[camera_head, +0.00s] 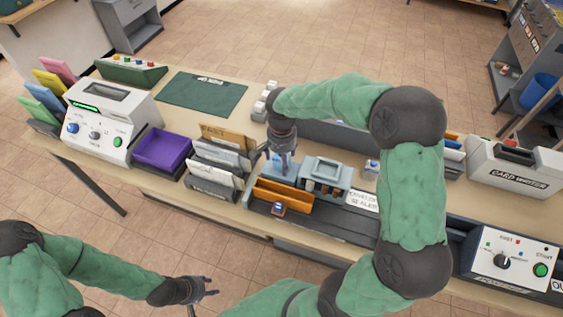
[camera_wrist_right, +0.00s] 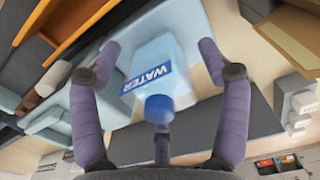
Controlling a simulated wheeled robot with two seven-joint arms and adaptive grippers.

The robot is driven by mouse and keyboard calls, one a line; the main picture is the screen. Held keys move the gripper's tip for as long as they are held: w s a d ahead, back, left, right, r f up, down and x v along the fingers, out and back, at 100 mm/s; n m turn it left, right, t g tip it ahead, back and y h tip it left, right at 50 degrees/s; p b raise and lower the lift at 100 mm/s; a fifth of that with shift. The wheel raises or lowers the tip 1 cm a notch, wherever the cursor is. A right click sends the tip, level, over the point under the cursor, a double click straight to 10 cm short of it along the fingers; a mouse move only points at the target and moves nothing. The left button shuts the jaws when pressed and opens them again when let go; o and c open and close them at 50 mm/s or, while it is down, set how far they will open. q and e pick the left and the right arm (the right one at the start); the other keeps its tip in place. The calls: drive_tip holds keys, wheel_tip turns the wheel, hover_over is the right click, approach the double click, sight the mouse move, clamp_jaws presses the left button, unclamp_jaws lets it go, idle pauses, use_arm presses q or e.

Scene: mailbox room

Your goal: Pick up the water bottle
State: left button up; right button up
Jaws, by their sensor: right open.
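The water bottle (camera_wrist_right: 162,58) is pale blue with a dark blue cap and a blue "WATER" label. In the right wrist view it lies between the spread purple fingers of my right gripper (camera_wrist_right: 160,47), with visible gaps on both sides. In the head view my right gripper (camera_head: 282,162) points down over the desk, beside the orange tray (camera_head: 284,195), and largely hides the bottle there. My left gripper (camera_head: 203,292) is low in the head view, away from the desk's front edge, with its fingers spread and nothing in them.
A purple bin (camera_head: 163,149) and a sorter with envelopes (camera_head: 217,167) stand left of my right gripper. A grey-blue box (camera_head: 325,176) stands close on its right. A green mat (camera_head: 203,94) lies behind. A label machine (camera_head: 105,118) and a card writer (camera_head: 513,168) stand further out.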

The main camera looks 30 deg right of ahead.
drive_tip(key=shift+f, duration=0.35)
drive_tip(key=shift+r, duration=0.1)
drive_tip(key=c, duration=1.4)
drive_tip(key=shift+o, duration=0.2)
